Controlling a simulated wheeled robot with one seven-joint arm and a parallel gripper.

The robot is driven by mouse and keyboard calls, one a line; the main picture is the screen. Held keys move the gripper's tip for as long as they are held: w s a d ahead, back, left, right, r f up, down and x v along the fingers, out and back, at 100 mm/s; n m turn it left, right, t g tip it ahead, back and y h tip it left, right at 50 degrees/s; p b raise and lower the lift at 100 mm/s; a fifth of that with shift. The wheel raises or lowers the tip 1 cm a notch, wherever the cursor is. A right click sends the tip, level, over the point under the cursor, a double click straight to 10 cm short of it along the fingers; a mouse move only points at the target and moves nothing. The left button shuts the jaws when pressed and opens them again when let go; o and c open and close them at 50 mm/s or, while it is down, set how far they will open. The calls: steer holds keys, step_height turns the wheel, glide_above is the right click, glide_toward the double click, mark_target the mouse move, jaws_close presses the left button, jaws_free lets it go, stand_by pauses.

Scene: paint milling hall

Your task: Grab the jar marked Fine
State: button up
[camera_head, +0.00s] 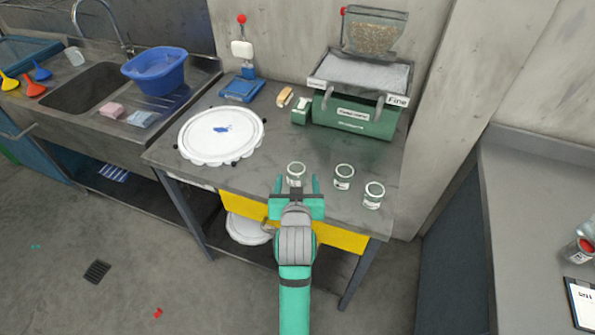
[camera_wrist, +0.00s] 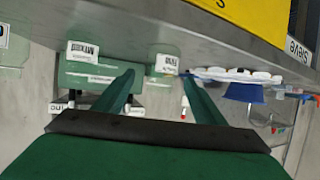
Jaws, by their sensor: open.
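Three small glass jars with white labels stand on the metal bench: a left jar (camera_head: 296,171), a middle jar (camera_head: 344,176) and a right jar (camera_head: 373,194). Their labels are too small to read in the head view, so I cannot tell which is marked Fine. My gripper (camera_head: 296,184) is open and empty at the front of the left jar, its fingers pointing at it. In the upside-down wrist view, a jar label (camera_wrist: 166,63) shows between or just beyond my fingertips (camera_wrist: 159,75); I cannot make out its word.
A green mill (camera_head: 352,112) with a "Fine" sign (camera_head: 398,100) stands behind the jars. A round white lid or sieve (camera_head: 221,134) lies to the left. A yellow panel (camera_head: 342,236) runs below the bench's front edge.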

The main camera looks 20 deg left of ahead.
mark_target(297, 168)
steer(key=x, duration=0.4)
steer(key=shift+w+d, duration=0.1)
steer(key=shift+d, duration=0.05)
steer(key=shift+a+x, duration=0.15)
steer(key=shift+x, duration=1.2)
steer(key=shift+a+x, duration=0.15)
steer(key=shift+x, duration=1.25)
steer(key=shift+r, duration=0.2)
steer(key=c, duration=1.1)
